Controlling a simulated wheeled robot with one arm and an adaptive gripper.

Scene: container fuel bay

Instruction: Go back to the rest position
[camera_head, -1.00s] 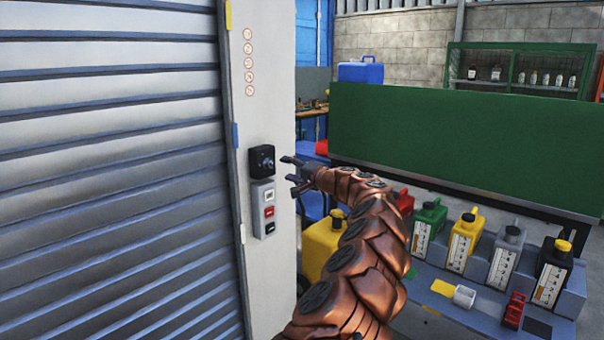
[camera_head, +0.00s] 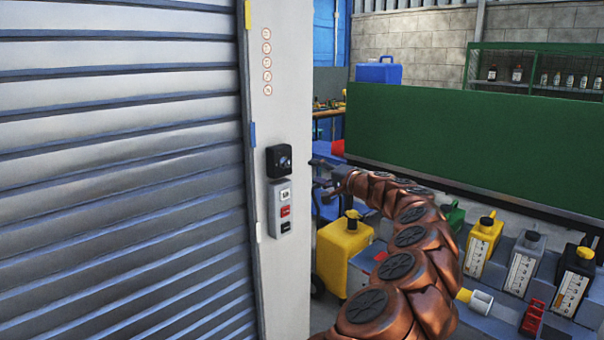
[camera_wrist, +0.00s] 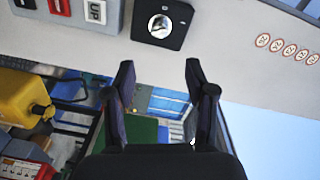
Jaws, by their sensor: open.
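My gripper (camera_head: 322,178) is at the end of my copper-coloured arm, just right of the pale door post, open and empty. In the wrist view its two dark fingers (camera_wrist: 160,85) stand apart with nothing between them. A black box with a rotary knob (camera_head: 279,161) is on the post, to the left of my gripper, with a gap between them. It also shows at the top of the wrist view (camera_wrist: 162,22). Below it is a grey button panel (camera_head: 284,208) with white, red and black buttons.
A ribbed roller shutter (camera_head: 120,170) fills the left. A yellow canister (camera_head: 343,255) stands behind my arm. Several fuel cans, including a yellow one (camera_head: 483,245), stand on a grey bench at right. A green panel (camera_head: 470,150) runs behind them.

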